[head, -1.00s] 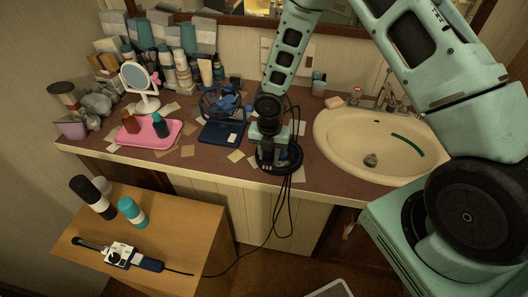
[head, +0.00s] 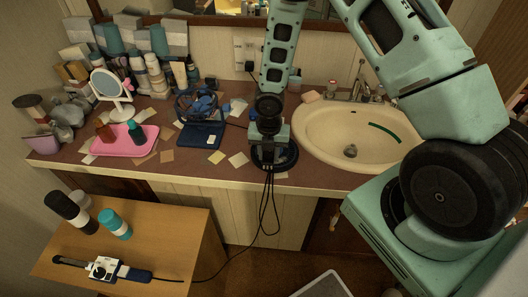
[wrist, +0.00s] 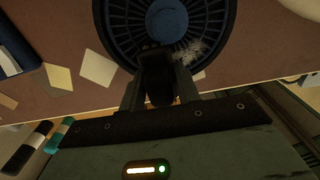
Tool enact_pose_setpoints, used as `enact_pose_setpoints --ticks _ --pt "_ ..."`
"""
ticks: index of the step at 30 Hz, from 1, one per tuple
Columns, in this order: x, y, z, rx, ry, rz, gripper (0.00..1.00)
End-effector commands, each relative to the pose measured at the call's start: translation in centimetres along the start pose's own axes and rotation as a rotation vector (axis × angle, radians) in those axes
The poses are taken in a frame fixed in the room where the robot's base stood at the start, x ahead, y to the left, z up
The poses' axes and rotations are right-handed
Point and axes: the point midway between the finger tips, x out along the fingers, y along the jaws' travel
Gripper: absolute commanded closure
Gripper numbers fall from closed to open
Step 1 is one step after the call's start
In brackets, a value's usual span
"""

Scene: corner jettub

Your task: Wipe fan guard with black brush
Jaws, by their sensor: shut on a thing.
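My gripper (head: 268,145) is low over the counter's front part, above a round dark fan guard (head: 290,160). In the wrist view the guard (wrist: 212,22) has fine radial wires and a blue middle. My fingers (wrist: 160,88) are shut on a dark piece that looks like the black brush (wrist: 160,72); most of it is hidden. Its tip overlaps the guard's near rim; I cannot tell whether it touches. A pale wispy patch (wrist: 197,50) shows beside it, dust or bristles. Black cables hang from here over the counter edge.
A blue wire-framed item on a dark blue base (head: 200,135) stands to the left. Farther left are a pink tray (head: 122,147) and a mirror (head: 108,83). The sink (head: 318,130) is at right. A low side table (head: 165,235) holds bottles and a corded device.

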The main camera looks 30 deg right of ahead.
Motion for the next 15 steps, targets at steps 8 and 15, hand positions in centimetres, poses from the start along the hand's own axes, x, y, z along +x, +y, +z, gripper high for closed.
enact_pose_setpoints --ticks 8,15 --pt "-0.1 1.3 -0.1 -0.003 0.000 0.003 0.86" --pt "0.1 3.4 -0.2 -0.004 0.001 0.005 0.86"
